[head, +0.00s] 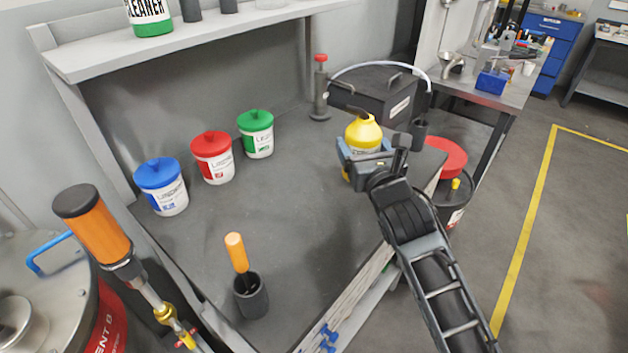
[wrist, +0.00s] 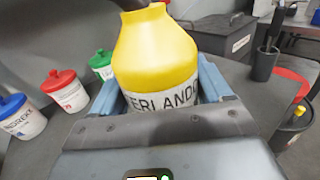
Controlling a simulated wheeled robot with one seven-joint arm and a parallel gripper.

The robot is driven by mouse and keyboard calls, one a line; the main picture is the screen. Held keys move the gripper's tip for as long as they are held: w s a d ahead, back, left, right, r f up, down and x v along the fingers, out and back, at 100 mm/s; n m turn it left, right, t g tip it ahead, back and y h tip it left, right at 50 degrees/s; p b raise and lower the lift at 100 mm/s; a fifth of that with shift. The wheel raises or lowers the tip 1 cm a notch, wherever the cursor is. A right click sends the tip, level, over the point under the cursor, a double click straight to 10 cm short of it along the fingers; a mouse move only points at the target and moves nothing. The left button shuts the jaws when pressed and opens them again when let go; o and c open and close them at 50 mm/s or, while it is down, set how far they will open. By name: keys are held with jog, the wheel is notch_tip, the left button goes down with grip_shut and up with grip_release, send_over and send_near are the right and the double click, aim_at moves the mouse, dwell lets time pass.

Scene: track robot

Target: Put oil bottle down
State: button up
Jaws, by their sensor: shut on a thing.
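The oil bottle (head: 363,132) is yellow with a white label. It is upright over the right part of the grey workbench (head: 290,200). My gripper (head: 364,158) is shut on it. In the wrist view the bottle (wrist: 157,62) fills the middle, with black letters on its label and the blue fingers (wrist: 160,95) on either side. The bottle's base is hidden by my gripper, so I cannot tell whether it touches the bench.
Blue-lidded (head: 161,186), red-lidded (head: 213,157) and green-lidded (head: 256,134) tubs stand along the back. A black cup (head: 250,297) stands in front. The bench's middle is clear.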

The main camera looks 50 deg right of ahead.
jog(key=shift+w+a+f+b, duration=0.6)
jog(key=shift+w+f+b, duration=0.35)
jog(key=shift+w+f, duration=0.85)
jog(key=shift+w+a+f+b, duration=0.55)
jog(key=shift+w+f+b, duration=0.45)
jog(key=shift+w+f, duration=0.8)
jog(key=shift+w+a+f+b, duration=0.6)
jog(key=shift+w+f+b, duration=0.35)
jog(key=shift+w+f, duration=0.8)
jog(key=shift+f, duration=0.15)
jog(key=o, duration=1.4)
jog(key=shift+c, duration=0.2)
jog(key=shift+r, duration=0.25)
jog(key=v, duration=1.2)
jog(key=shift+f+b, duration=0.1)
jog(key=shift+b, duration=0.2)
